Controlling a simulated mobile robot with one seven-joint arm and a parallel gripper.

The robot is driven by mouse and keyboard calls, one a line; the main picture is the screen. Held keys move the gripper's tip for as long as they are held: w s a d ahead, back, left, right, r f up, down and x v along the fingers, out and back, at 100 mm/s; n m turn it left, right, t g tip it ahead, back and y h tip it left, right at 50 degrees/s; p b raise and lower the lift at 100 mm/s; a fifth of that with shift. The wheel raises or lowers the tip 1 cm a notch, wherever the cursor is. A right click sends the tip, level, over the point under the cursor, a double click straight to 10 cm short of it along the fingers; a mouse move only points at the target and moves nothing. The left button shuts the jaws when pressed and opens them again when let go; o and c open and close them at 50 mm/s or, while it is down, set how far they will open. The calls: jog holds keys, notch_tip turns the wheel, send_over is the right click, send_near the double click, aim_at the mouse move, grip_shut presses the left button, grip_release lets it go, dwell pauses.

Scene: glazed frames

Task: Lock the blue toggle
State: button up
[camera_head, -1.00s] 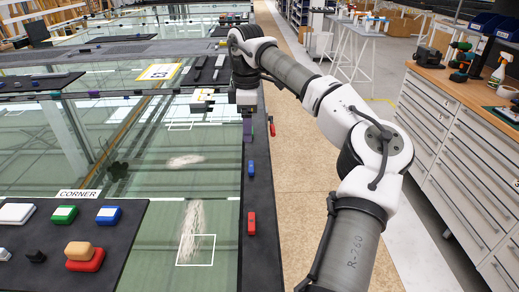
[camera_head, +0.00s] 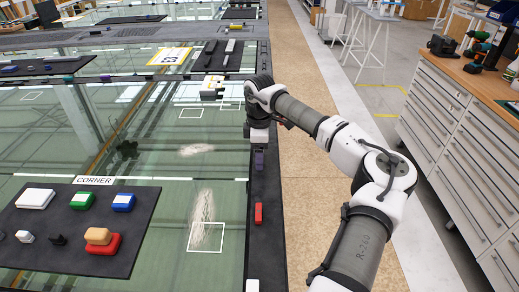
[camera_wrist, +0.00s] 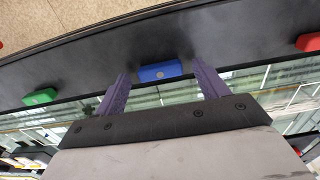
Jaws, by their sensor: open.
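The blue toggle (camera_wrist: 158,72) is a small blue block on the dark frame rail, seen in the wrist view between the tips of my purple fingers. My gripper (camera_wrist: 160,76) is open, one finger to each side of the toggle; I cannot tell whether either touches it. In the head view my gripper (camera_head: 258,160) points down over the dark rail along the right edge of the glazed frame, and the blue toggle is hidden there behind my gripper.
A red toggle (camera_head: 258,213) sits nearer on the same rail; it also shows in the wrist view (camera_wrist: 308,42). A green toggle (camera_wrist: 40,97) lies on the other side. A dark panel (camera_head: 60,225) at left bears several coloured blocks. The tan floor strip (camera_head: 310,200) is clear.

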jog(key=shift+f, duration=0.3)
jog(key=c, duration=1)
